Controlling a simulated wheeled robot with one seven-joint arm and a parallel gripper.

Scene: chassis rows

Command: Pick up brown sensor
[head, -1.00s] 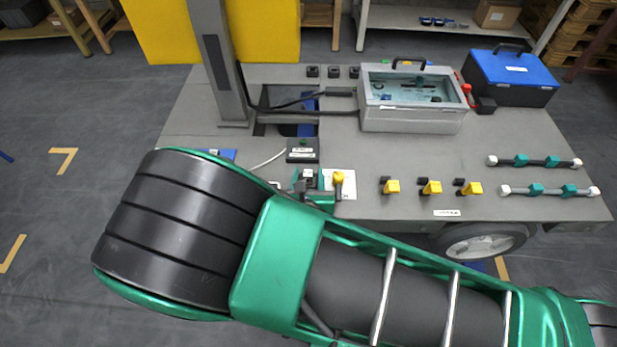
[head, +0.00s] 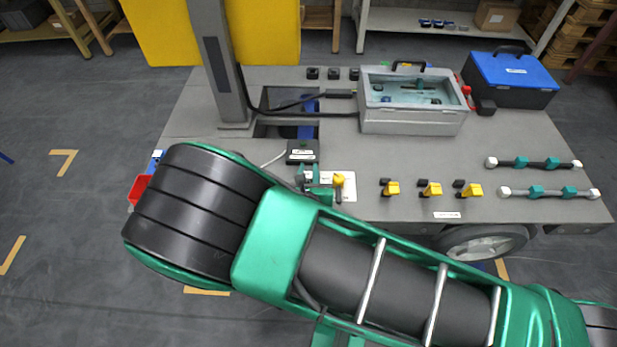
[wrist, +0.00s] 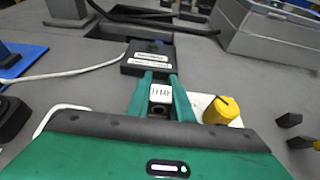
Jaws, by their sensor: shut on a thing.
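My gripper (wrist: 161,88) is shut on a small block, the sensor (wrist: 160,96), which shows a pale marked face and a dark lower part between the green fingers. Its brown colour is hard to make out. In the head view my gripper (head: 310,177) is low over the front of the grey deck, partly hidden by my arm. Whether the sensor touches the deck cannot be told. A black box with white labels (wrist: 149,58) sits just beyond the fingertips, with a white cable on its left.
A yellow-knobbed part (wrist: 222,110) on a white plate is close right of my gripper. Several yellow-and-black parts (head: 430,188) and two rods (head: 535,162) lie farther right. A grey case (head: 412,118), blue-lidded box (head: 512,75) and upright post (head: 218,70) stand behind.

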